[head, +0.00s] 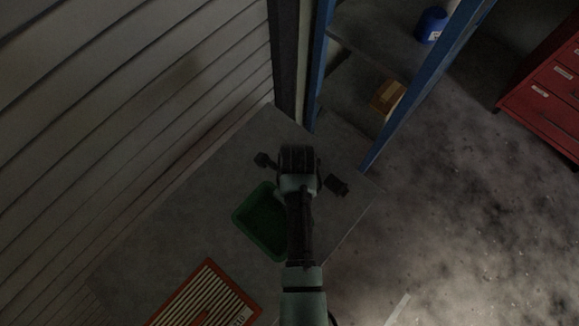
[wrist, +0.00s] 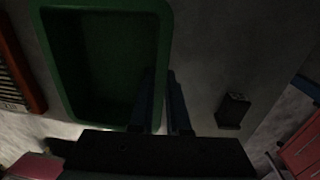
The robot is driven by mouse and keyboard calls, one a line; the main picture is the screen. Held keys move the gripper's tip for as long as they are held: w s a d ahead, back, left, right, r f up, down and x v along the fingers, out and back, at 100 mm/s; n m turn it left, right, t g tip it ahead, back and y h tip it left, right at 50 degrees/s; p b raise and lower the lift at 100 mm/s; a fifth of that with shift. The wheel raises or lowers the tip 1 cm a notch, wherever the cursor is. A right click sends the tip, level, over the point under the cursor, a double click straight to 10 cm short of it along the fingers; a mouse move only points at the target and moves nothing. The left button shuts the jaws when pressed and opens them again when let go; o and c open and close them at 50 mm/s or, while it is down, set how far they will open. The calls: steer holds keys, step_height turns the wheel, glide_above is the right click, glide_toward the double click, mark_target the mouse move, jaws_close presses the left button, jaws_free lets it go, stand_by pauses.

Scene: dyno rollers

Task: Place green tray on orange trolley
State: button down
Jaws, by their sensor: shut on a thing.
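The green tray (head: 238,219) is on the grey table, left of my arm in the head view; my arm covers its right side. In the wrist view it is large at upper left, and its rim (wrist: 50,62) shows. My gripper (wrist: 162,82) is shut on the tray's right wall, one finger inside the tray and one outside. In the head view the fingers are hidden under the wrist. I cannot make out an orange trolley for certain in either view.
An orange-framed slatted thing (head: 211,264) is at lower left. A small black block (head: 336,185) is on the table right of my gripper; it also shows in the wrist view (wrist: 233,110). Blue-framed shelving (head: 378,138) stands beyond, a red cabinet (head: 548,103) at right. Open floor lies right.

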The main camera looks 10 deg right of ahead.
steer(key=shift+f, duration=0.25)
steer(key=c, duration=0.9)
jaws_free()
